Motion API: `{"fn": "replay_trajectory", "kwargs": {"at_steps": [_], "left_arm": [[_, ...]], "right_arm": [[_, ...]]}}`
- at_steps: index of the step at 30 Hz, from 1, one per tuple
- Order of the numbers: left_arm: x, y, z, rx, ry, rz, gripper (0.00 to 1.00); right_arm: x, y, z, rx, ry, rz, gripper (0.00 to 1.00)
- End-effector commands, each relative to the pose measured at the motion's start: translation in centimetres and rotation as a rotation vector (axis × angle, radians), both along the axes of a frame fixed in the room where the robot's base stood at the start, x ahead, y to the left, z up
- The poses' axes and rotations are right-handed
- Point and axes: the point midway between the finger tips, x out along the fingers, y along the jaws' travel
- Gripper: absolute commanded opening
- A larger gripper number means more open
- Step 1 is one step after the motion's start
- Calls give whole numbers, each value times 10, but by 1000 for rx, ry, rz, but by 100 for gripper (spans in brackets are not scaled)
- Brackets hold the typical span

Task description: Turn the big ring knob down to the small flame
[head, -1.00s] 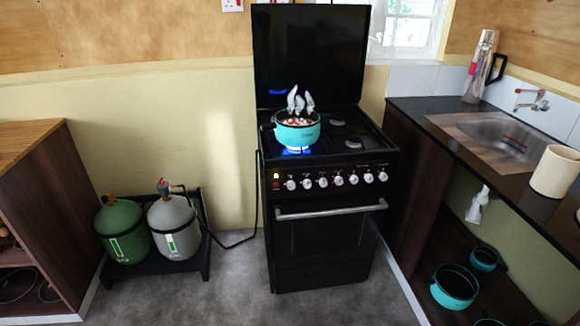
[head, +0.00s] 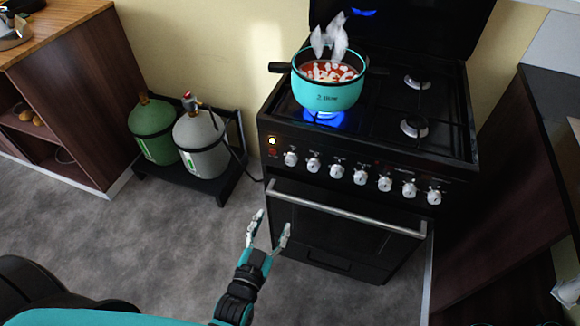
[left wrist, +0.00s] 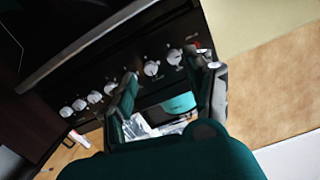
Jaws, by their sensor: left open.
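The black stove (head: 360,150) has a row of several silver knobs along its front, from the leftmost knob (head: 290,158) to the rightmost (head: 434,197). I cannot read which one is the big ring knob. A blue flame (head: 324,117) burns under a turquoise pot (head: 328,92) on the front left burner. My left gripper (head: 271,224) is open and empty, in front of the oven door and below the knobs. In the left wrist view, the knob row also shows (left wrist: 151,68), beyond the open fingers (left wrist: 172,80). My right gripper is not in view.
The oven handle (head: 345,208) sticks out below the knobs. A green gas cylinder (head: 152,130) and a grey one (head: 200,143) stand on a black stand at left. A wooden cabinet (head: 75,90) is farther left. The grey floor before the stove is clear.

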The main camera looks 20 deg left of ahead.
Motion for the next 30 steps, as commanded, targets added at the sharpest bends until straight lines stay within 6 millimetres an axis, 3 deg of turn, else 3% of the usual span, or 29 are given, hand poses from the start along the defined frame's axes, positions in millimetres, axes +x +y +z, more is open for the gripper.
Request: {"fn": "replay_trajectory", "kwargs": {"at_steps": [3, 6, 11, 24, 30], "left_arm": [[3, 7, 27, 12, -68, 22, 54], [10, 8, 34, 14, -84, 27, 54], [36, 8, 35, 13, -85, 26, 54], [132, 9, 34, 14, -82, 25, 54], [163, 9, 33, 13, -81, 26, 54]], "right_arm": [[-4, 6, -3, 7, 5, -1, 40], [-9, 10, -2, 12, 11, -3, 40], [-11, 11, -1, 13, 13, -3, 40], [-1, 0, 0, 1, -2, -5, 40], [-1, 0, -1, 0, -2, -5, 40]]}}
